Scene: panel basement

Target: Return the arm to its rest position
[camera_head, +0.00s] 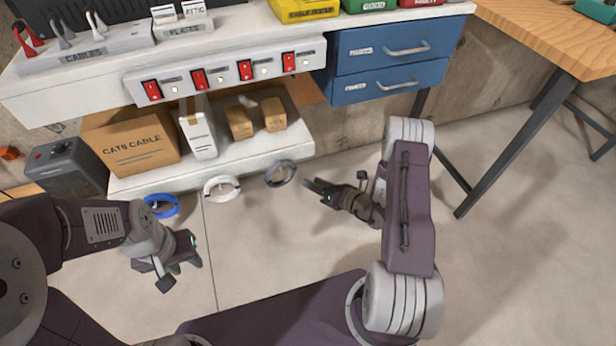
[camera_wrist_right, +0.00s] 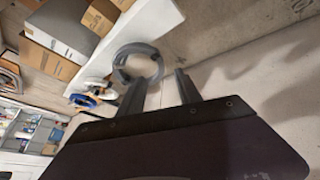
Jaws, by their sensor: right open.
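My right arm bends down from the right in the head view. Its gripper (camera_head: 318,190) is over the floor, just right of a dark grey ring (camera_head: 268,180). In the right wrist view the two fingers (camera_wrist_right: 160,88) are apart with nothing between them, and the grey ring (camera_wrist_right: 118,68) shows beyond them. My left gripper (camera_head: 192,256) is low at the left, below a blue ring (camera_head: 153,211). It appears empty, but its finger opening is unclear.
A white ring (camera_head: 212,195) is by the lower shelf (camera_head: 250,157), which bears a large cable carton (camera_head: 130,145) and smaller boxes. Above is a bench with red switches (camera_head: 199,79) and blue drawers (camera_head: 390,65). A wooden table's leg (camera_head: 505,145) stands right. Floor between is clear.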

